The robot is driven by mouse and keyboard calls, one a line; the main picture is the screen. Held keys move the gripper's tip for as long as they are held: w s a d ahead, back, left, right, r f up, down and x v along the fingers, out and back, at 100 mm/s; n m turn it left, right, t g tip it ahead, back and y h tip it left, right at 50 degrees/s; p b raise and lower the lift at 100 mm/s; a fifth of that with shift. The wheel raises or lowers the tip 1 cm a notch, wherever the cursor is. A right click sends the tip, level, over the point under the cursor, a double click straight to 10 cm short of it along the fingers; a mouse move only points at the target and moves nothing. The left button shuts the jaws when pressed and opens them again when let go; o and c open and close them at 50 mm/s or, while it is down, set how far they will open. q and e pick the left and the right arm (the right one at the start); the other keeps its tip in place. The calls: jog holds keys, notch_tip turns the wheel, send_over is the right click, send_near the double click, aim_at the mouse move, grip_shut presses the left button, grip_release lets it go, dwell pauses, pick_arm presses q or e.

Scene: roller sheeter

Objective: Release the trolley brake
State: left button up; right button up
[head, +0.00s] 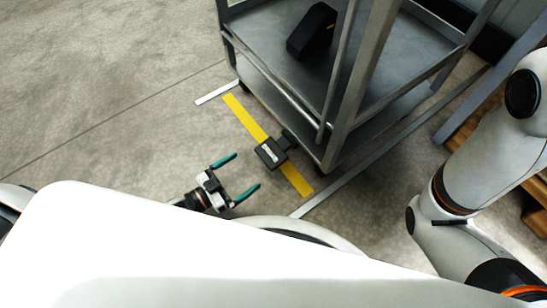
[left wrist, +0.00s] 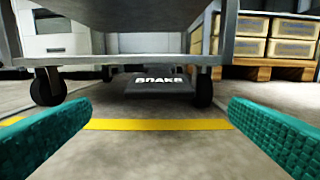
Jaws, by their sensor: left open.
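The trolley (head: 300,95) is a grey metal frame on dark casters, standing at the upper middle of the head view. Its brake pedal (head: 271,152) is a black plate with white lettering, sticking out at the trolley's near side over a yellow floor line. In the left wrist view the pedal (left wrist: 158,84) reads "BRAKE" and sits low between two casters. My left gripper (head: 241,177) is open and empty, low near the floor, with green fingertips pointing toward the pedal and a gap between. My right gripper is not visible; only my right arm shows.
A yellow stripe (head: 295,180) and white marks lie on the concrete floor. A black object (head: 311,31) rests on the trolley. Boxes on a wooden pallet (left wrist: 270,60) stand behind at the right. The floor to the left is clear.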

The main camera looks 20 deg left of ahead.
aim_at(273, 151)
pick_arm(q)
jog(key=b+x, duration=0.5)
jog(key=x, duration=0.5)
jog(key=shift+w+f, duration=0.1)
jog(key=shift+f, duration=0.05)
jog(key=shift+w+d+b, duration=0.3)
jog(key=shift+w+d, duration=0.2)
jog(key=shift+w, duration=0.05)
jog(key=shift+r, duration=0.2)
jog(key=shift+c, duration=0.3)
jog(key=c, duration=1.2)
jog(key=shift+c, duration=0.2)
